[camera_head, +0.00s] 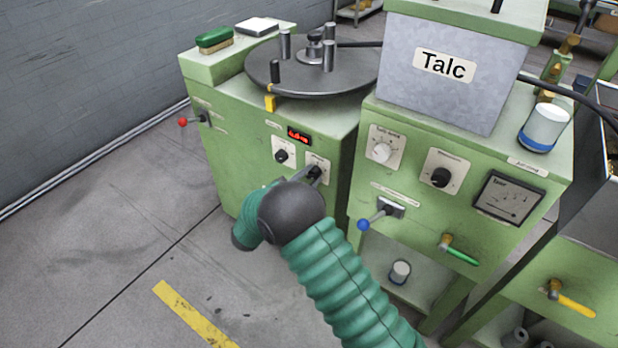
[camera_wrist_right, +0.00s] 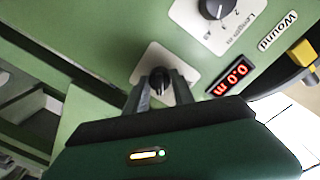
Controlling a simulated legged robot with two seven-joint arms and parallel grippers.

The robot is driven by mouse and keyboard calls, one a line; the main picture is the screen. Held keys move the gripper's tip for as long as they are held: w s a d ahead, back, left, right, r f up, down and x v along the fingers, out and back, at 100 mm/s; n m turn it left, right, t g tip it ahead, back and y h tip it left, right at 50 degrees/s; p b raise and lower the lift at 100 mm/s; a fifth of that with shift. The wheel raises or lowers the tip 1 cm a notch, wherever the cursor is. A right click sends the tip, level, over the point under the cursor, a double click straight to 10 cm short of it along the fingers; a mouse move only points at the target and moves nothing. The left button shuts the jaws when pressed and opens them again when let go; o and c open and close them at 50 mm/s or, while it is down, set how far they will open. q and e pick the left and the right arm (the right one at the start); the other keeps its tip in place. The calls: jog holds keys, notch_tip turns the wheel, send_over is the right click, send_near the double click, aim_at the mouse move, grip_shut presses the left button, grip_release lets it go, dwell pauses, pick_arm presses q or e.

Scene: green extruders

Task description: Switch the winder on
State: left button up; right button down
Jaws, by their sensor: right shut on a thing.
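The winder is the green cabinet (camera_head: 228,132) with a dark round turntable (camera_head: 310,72) on top. Its front has a red display (camera_head: 299,136), a black length knob (camera_head: 281,155) and, lower right, a black switch knob (camera_head: 314,172) on a white plate. In the right wrist view the display (camera_wrist_right: 229,79) reads 0.0. My right gripper (camera_head: 304,174) is shut on the black switch knob, which also shows between its fingers in the wrist view (camera_wrist_right: 160,80). The fingers partly hide the knob and its plate. My left gripper is not in view.
To the right stands a green machine with a Talc box (camera_head: 450,75), dials and a blue-tipped lever (camera_head: 364,224). A red-tipped lever (camera_head: 184,122) sticks out of the winder's left side. The floor in front and to the left is clear.

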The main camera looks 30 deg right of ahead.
jog(key=shift+f+m, duration=0.15)
jog(key=shift+m, duration=0.35)
jog(key=c, duration=1.1)
grip_release()
jog(key=p+v, duration=0.5)
jog(key=v, duration=1.2)
